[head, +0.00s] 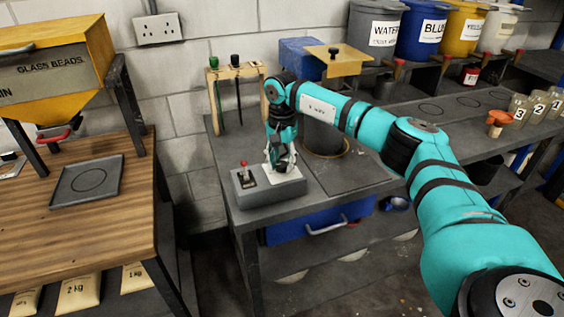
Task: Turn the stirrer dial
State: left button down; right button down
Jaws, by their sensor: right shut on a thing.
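The grey control box (262,194) sits on the front of the dark middle bench. A red-tipped switch (245,172) stands on its left half. My right gripper (282,163) points down at the box's right half, over a pale plate (288,174). It is shut on the stirrer dial, which its fingers hide, so I cannot tell the dial's setting. The stirrer pot (322,140) stands behind my right arm, partly covered by it. My left gripper is not in view.
A wooden rack (239,72) with hanging tools stands behind the box. The left table holds a dark tray (88,181) below the yellow glass beads hopper (92,45). Labelled buckets (422,32) line the back shelf. Numbered jars (520,108) stand at right.

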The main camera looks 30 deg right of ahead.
aim_at(282, 163)
jog(key=shift+w+r+n, duration=0.1)
jog(key=shift+r+n, duration=0.05)
jog(key=shift+n, duration=0.25)
jog(key=c, duration=0.9)
grip_release()
jog(key=shift+c, duration=0.2)
notch_tip(282, 163, up, 12)
